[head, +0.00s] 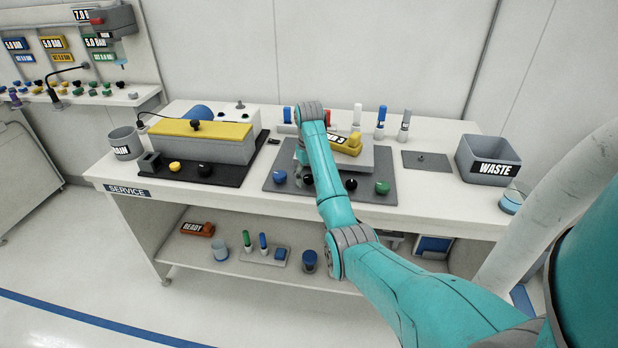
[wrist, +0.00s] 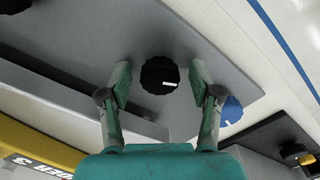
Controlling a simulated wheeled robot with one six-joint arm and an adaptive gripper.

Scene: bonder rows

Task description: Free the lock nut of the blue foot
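The blue foot's knob (head: 279,177) is at the front left corner of the grey plate; it also shows in the wrist view (wrist: 231,110), partly behind my right finger. A black ribbed knob with a white mark (wrist: 160,77) is beside it on the same plate; the head view shows it (head: 308,179) too. I cannot tell for certain that this knob is the lock nut. My gripper (wrist: 160,72) is open, with one finger on each side of the black knob. I see no finger touching it. My arm partly hides the gripper in the head view.
Another black knob (head: 351,184) and a green knob (head: 382,187) are along the plate's front. A raised block with a yellow part (head: 346,145) stands behind. A yellow-topped grey box (head: 204,140) is left, and a WASTE bin (head: 487,161) right.

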